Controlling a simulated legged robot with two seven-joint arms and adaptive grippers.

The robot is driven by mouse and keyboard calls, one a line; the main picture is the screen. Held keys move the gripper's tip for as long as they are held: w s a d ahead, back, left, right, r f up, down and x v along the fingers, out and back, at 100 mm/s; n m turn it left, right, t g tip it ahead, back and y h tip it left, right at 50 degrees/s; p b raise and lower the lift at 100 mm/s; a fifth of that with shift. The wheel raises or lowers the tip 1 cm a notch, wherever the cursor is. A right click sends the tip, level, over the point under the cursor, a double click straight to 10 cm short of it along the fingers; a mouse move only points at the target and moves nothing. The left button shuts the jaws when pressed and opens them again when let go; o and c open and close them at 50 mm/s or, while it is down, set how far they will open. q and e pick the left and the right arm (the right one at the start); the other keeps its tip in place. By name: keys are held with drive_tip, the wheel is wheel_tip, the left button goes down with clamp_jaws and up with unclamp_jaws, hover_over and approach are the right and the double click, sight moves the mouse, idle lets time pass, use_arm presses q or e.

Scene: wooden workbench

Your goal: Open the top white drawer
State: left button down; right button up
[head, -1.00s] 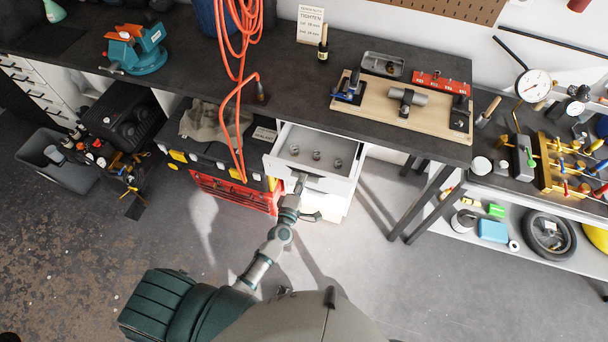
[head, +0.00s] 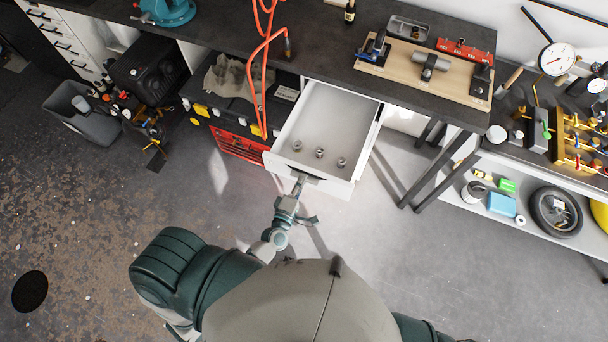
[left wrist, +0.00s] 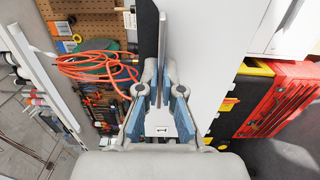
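The top white drawer (head: 331,104) is pulled far out from under the bench, with three small metal parts lying near its front. My left gripper (head: 300,181) is at the middle of the drawer front, on its handle. In the left wrist view the fingers (left wrist: 161,78) are close together around a thin grey bar that looks like the handle, beside the white drawer front (left wrist: 197,50). The exact contact is partly hidden. My right gripper is out of view.
An orange hose (head: 265,75) hangs just left of the drawer. A red toolbox (head: 238,145) stands below left. The dark workbench top (head: 330,60) bears a wooden board with tools (head: 400,70). Bench legs (head: 440,170) stand to the right. Floor in front is clear.

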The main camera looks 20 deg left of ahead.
use_arm(q)
drive_tip(key=shift+s+f, duration=0.15)
drive_tip(key=shift+s, duration=0.1)
drive_tip(key=c, duration=1.3)
unclamp_jaws()
drive_tip(key=shift+w, duration=0.15)
drive_tip(key=shift+c, duration=0.2)
drive_tip(key=s, duration=1.2)
drive_tip(key=shift+a, duration=0.3)
drive_tip(key=s+f+m+g+h, duration=0.1)
drive_tip(key=s+f+m+g, duration=0.2)
drive_tip(key=f, duration=0.6)
drive_tip(key=s+f+m+g, duration=0.1)
drive_tip(key=f+m+g, duration=0.1)
drive_tip(key=f+m, duration=0.5)
drive_tip(key=s+f+m+g+h, duration=0.1)
drive_tip(key=f+m+g, duration=0.15)
drive_tip(key=f, duration=0.85)
drive_tip(key=s+a+f+m+g+y, duration=0.1)
drive_tip(key=s+a+f+m+g, duration=0.2)
drive_tip(key=s+f, duration=0.5)
drive_tip(key=s+a+f+m+g+y, duration=0.1)
drive_tip(key=s+a+f+m+g, duration=0.3)
drive_tip(key=s, duration=0.8)
wheel_tip(320, 180, down, 4)
drive_tip(key=shift+f+m+g+y, duration=0.25)
drive_tip(key=shift+m+g+y, duration=0.1)
drive_tip(key=shift+g, duration=0.9)
